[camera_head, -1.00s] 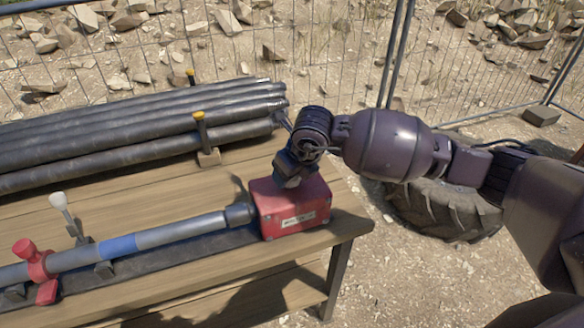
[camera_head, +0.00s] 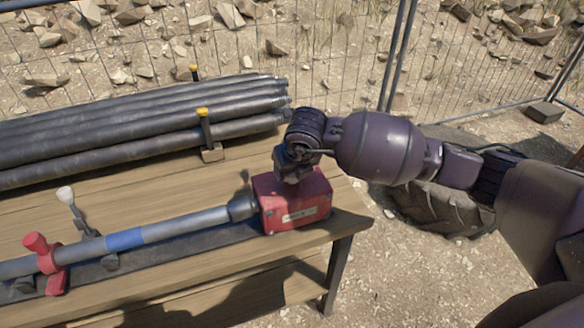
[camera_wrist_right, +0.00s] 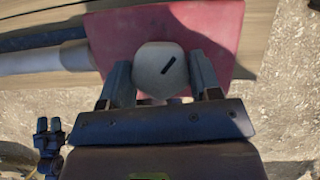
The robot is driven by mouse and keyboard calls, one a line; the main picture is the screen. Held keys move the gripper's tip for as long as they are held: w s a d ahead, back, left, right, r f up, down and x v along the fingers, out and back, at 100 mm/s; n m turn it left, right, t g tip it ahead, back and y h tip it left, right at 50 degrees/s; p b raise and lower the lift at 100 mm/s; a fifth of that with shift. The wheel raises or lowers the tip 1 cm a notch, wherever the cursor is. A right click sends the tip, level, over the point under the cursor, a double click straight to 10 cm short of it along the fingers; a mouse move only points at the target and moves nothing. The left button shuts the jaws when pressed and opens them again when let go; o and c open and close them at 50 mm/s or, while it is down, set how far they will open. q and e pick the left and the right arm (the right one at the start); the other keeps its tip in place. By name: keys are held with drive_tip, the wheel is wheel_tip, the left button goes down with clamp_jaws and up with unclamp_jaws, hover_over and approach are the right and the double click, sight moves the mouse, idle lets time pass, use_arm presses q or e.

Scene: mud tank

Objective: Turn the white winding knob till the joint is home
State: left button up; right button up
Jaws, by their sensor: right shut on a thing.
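The white winding knob (camera_wrist_right: 161,70) shows in the right wrist view, a pale rounded knob with a black slot mark lying diagonally. It sits on top of the red box (camera_head: 292,201). My right gripper (camera_wrist_right: 160,80) is shut on the knob, one finger on each side. In the head view my right gripper (camera_head: 293,166) hides the knob. A grey pipe with a blue band (camera_head: 124,240) runs along the bench and meets the box's left side at a dark collar (camera_head: 242,207). Whether the joint is home I cannot tell. My left gripper is not in view.
A red clamp (camera_head: 41,254) and a white-tipped lever (camera_head: 66,196) stand at the pipe's left part. Several dark pipes (camera_head: 130,125) lie behind, held by yellow-topped posts (camera_head: 206,130). The wooden bench (camera_head: 170,185) ends right of the box. A tyre (camera_head: 445,210) lies beyond.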

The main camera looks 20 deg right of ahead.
drive_tip(key=o, duration=0.9)
drive_tip(key=v, duration=1)
drive_tip(key=shift+r, duration=0.35)
drive_tip(key=shift+s, duration=0.1)
